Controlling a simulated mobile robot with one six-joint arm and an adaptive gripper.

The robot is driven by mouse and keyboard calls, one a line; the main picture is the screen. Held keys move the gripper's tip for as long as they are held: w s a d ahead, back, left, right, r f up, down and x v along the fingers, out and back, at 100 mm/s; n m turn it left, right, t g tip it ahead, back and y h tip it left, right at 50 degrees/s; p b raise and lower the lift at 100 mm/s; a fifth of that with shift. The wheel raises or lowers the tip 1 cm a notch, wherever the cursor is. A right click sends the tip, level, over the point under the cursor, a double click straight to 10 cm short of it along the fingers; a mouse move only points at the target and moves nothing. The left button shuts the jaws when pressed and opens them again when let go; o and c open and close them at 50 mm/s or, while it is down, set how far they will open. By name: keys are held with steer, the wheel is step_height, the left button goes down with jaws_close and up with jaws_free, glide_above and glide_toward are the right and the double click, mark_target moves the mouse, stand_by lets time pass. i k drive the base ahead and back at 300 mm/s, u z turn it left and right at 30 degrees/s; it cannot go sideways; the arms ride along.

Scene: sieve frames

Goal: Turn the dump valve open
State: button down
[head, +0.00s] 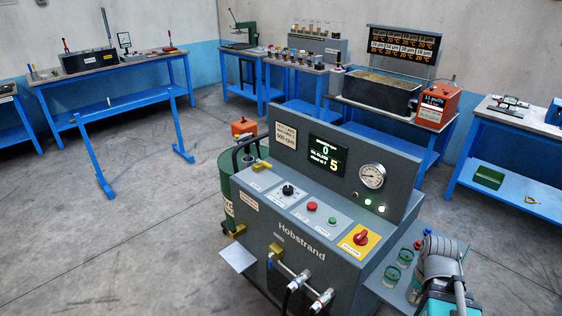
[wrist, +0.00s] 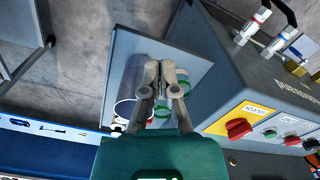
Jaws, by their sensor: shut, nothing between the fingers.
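My gripper (wrist: 160,68) is shut and empty in the wrist view, above a grey side shelf (wrist: 124,48). In the head view it is at the lower right, beside the grey Hobstrand machine (head: 252,222). The pipe's red-tipped lever (wrist: 262,14) also shows in the wrist view at top right, apart from my gripper. A red rotary knob (head: 361,238) sits on a yellow plate. I cannot tell which is the dump valve.
Glass jars (head: 405,257) stand on the side shelf close to my gripper. A white plate (head: 238,257) juts out at the machine's front left.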

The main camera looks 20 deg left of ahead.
mark_target(268, 165)
steer(key=k, duration=1.3)
steer(key=u, duration=0.3)
steer(key=i, duration=0.55)
steer(key=u, duration=0.4)
steer(key=i, duration=1.35)
steer(key=z, duration=0.8)
